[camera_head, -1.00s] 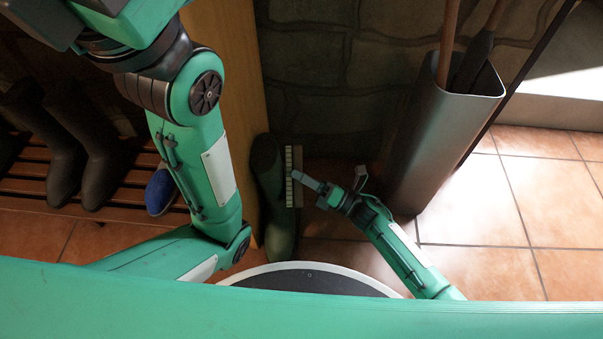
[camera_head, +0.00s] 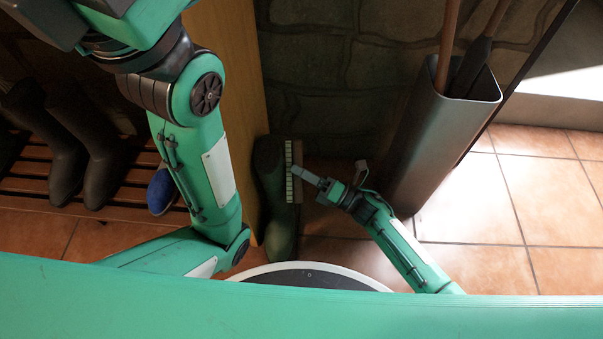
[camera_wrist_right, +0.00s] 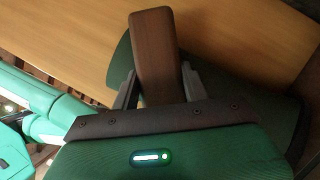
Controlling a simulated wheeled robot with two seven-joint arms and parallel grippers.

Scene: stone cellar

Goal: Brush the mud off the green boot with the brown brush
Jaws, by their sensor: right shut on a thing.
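The green boot (camera_head: 279,225) stands upright in the middle of the head view, beside the wooden panel, its toe toward me. The brown brush (camera_head: 297,157) is upright along the boot's right side, its pale bristles facing the boot. I cannot tell whether the bristles touch it. My right gripper (camera_head: 306,177) is shut on the brush. In the right wrist view, the brush's brown wood (camera_wrist_right: 155,50) sits between the two fingers, with the green boot (camera_wrist_right: 225,88) behind. Mud cannot be made out. My left arm shows, but its gripper is out of view.
A wooden panel (camera_head: 228,70) stands left of the boot. A tall grey metal bin (camera_head: 420,140) with long wooden handles is to the right. Dark boots (camera_head: 100,165) and a blue shoe (camera_head: 161,190) rest on a slatted rack at left. Tiled floor (camera_head: 490,200) is clear at right.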

